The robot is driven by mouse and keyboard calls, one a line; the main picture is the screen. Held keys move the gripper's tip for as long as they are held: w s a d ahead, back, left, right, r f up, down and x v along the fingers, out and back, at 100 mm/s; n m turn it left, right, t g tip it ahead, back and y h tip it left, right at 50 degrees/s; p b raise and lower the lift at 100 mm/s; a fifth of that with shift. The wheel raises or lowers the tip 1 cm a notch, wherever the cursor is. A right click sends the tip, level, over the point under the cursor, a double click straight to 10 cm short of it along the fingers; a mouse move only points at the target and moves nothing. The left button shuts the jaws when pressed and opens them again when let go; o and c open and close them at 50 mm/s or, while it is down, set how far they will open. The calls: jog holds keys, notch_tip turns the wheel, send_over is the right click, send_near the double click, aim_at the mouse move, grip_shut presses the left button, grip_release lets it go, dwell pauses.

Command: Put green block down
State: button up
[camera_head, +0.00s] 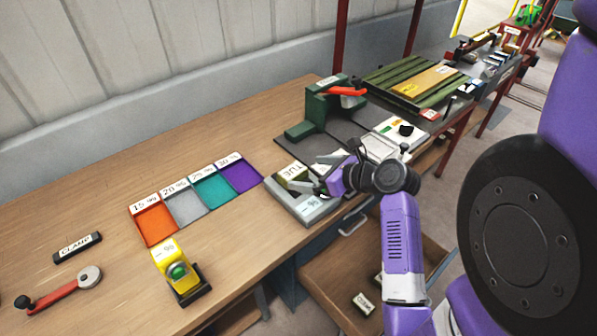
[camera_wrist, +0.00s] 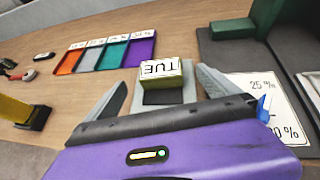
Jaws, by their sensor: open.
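The green block (camera_head: 295,184) is olive green with a white top label reading TUE. It sits on a grey box-like stand (camera_head: 318,212) with a white % label, near the table's front edge. The block also shows in the wrist view (camera_wrist: 160,73), with a dark recess below its near face. My gripper (camera_head: 314,172) is open at the block. In the wrist view, my fingers (camera_wrist: 161,78) lie on either side of the block with gaps, and nothing is held. The block's underside is hidden.
Orange, grey, teal and purple trays (camera_head: 240,176) with percent labels lie left of the stand. A yellow device (camera_head: 172,262) with a green button stands at the front. A green press-like fixture (camera_head: 325,108) stands behind. An open drawer (camera_head: 335,275) is below. The left tabletop is mostly clear.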

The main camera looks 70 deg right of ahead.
jog(key=shift+v, duration=2.3)
jog(key=s+d+r+n+h, duration=0.2)
jog(key=d+r+n+h, duration=0.15)
jog(key=d+n, duration=0.2)
jog(key=w+a+n+t+h, duration=0.2)
jog(key=w+a+n, duration=0.1)
jog(key=a+n, duration=1.9)
jog(key=s+a+n+y, duration=0.4)
jog(key=a+n+y, duration=0.1)
jog(key=a, duration=0.4)
jog(key=s+a+n+t+y, duration=0.1)
jog(key=s+a+n+y, duration=0.3)
jog(key=a+n, duration=0.3)
jog(key=a+f+y, duration=0.1)
jog(key=a, duration=0.1)
jog(key=shift+a+n, duration=0.35)
jog(key=shift+a, duration=0.05)
